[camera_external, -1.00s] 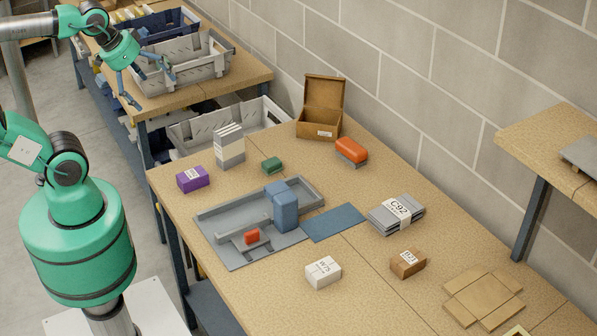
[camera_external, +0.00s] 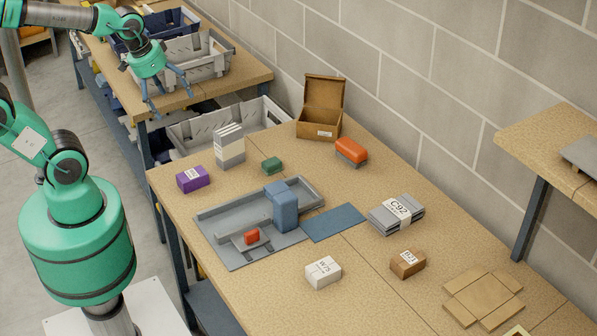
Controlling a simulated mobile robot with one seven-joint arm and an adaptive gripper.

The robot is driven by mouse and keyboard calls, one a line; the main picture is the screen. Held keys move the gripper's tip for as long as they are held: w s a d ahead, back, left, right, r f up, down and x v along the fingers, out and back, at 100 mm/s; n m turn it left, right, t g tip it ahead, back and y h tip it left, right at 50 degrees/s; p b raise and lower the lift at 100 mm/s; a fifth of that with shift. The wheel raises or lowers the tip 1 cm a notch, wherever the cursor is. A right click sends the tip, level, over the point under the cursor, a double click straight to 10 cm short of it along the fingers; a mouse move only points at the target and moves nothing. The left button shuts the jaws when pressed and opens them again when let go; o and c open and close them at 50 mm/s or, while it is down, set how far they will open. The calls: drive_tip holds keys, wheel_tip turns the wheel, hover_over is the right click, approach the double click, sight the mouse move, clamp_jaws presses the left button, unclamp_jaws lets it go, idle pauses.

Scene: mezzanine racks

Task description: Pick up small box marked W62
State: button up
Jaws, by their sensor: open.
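Three small boxes with labels stand on the workbench (camera_external: 290,268). A purple box (camera_external: 193,180) is at the left; its label is too small to read. A white box (camera_external: 323,272) near the front has a label that looks like W75. A brown box (camera_external: 407,263) is right of it, its label unclear. I cannot tell for certain which one is W62. My gripper (camera_external: 170,100) is open and empty, fingers pointing down, in the air at the upper left, apart from all the boxes.
A grey tray fixture (camera_external: 213,228) with a blue block sits mid-bench. Nearby are a white-grey stack (camera_external: 229,147), a green block (camera_external: 272,165), an open cardboard box (camera_external: 318,129), an orange-topped block (camera_external: 351,150) and a C92 bundle (camera_external: 397,214). Grey crates (camera_external: 195,130) stand behind.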

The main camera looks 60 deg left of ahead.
drive_tip(key=w+a+f+g, duration=0.15)
drive_tip(key=w+f, duration=0.25)
drive_tip(key=f, duration=0.6)
drive_tip(key=g+p, duration=0.1)
drive_tip(key=g, duration=0.1)
hover_over(194, 176)
wheel_tip(194, 176, down, 9)
drive_tip(key=shift+a, duration=0.1)
drive_tip(key=shift+s+f, duration=0.1)
drive_tip(key=shift+f, duration=0.05)
drive_tip(key=shift+f+b, duration=0.8)
drive_tip(key=shift+f, duration=3.35)
drive_tip(key=shift+f, duration=0.1)
drive_tip(key=shift+f+b, duration=0.7)
drive_tip(key=shift+f, duration=1.8)
